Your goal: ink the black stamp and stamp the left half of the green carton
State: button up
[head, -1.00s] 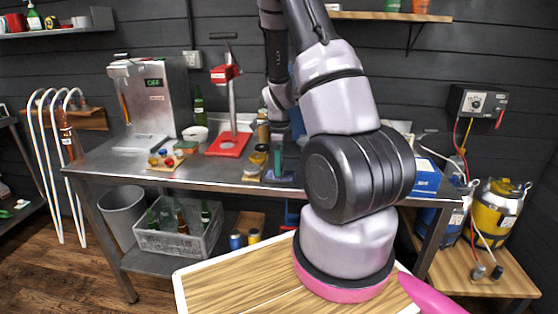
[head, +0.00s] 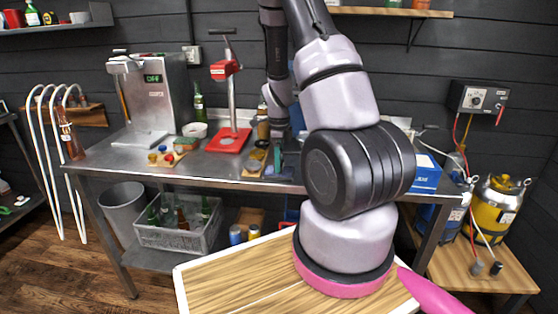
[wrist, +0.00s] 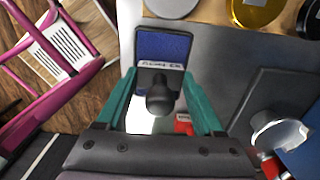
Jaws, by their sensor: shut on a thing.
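The black stamp (wrist: 159,99) is between the teal fingers of my gripper (wrist: 160,76) in the wrist view, its round knob facing the camera. My gripper is shut on it. A blue ink pad (wrist: 163,44) in a dark case lies just beyond the fingertips. The stamp's lower end overlaps the near edge of the pad in the picture; I cannot tell whether they touch. In the head view my gripper (head: 277,158) is low over the steel bench, partly hidden by my arm. I cannot make out the green carton in either view.
The steel bench (head: 225,165) carries a red-based press (head: 228,140), a white bowl (head: 195,130) and a board with coloured caps (head: 163,159). A blue box (head: 426,175) stands at right. In the wrist view, a yellow-lidded tin (wrist: 256,10) lies close beyond the pad.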

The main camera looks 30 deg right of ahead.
jog(key=shift+f, duration=0.4)
dwell(1.0)
jog(key=shift+r, duration=3.55)
jog(key=shift+d, duration=0.1)
